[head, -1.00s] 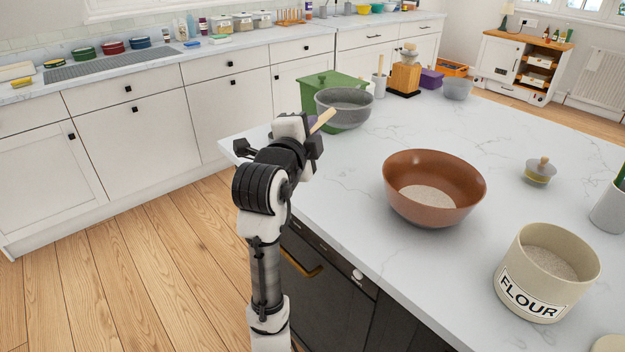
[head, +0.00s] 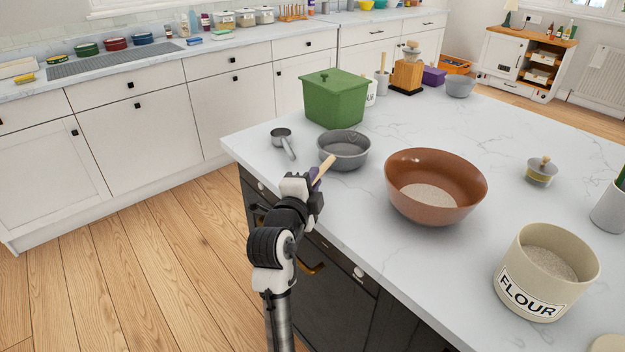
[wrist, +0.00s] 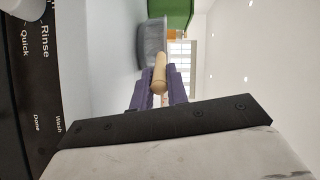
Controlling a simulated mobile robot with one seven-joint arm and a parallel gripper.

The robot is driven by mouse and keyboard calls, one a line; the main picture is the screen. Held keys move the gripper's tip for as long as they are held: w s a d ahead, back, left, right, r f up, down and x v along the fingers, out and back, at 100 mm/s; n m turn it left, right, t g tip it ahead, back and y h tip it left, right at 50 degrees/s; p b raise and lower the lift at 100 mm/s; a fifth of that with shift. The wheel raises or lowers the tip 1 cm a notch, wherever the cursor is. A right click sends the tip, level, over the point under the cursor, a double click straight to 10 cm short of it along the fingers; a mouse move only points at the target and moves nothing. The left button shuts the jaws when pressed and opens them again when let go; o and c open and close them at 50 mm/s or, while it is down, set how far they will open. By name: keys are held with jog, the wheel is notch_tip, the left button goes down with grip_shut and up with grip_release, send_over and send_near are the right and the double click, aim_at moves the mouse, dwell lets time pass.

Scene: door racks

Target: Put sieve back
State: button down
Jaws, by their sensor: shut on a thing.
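The sieve (head: 345,153) is a grey round bowl shape with a pale wooden handle (head: 325,167). In the head view it is at the left end of the island top, in front of the green box. My gripper (head: 317,178) is shut on the handle at the island's front edge. In the wrist view the handle (wrist: 160,68) lies between the purple fingers, and the grey sieve bowl (wrist: 151,40) shows beyond it. The sieve looks level and at or very near the worktop; I cannot tell whether it touches.
A green lidded box (head: 335,100) stands behind the sieve. A metal scoop (head: 284,142) lies to its left. A brown bowl (head: 435,187) with flour-like powder is close on the right, and a flour canister (head: 546,272) stands farther right. The island front (head: 335,300) drops below my arm.

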jog(key=shift+f, duration=0.1)
jog(key=c, duration=1.4)
grip_release()
jog(key=shift+r, duration=0.2)
jog(key=shift+s+a+f, duration=0.15)
jog(key=shift+s, duration=0.15)
jog(key=p+v, duration=0.4)
jog(key=v, duration=0.7)
jog(key=shift+s, duration=0.15)
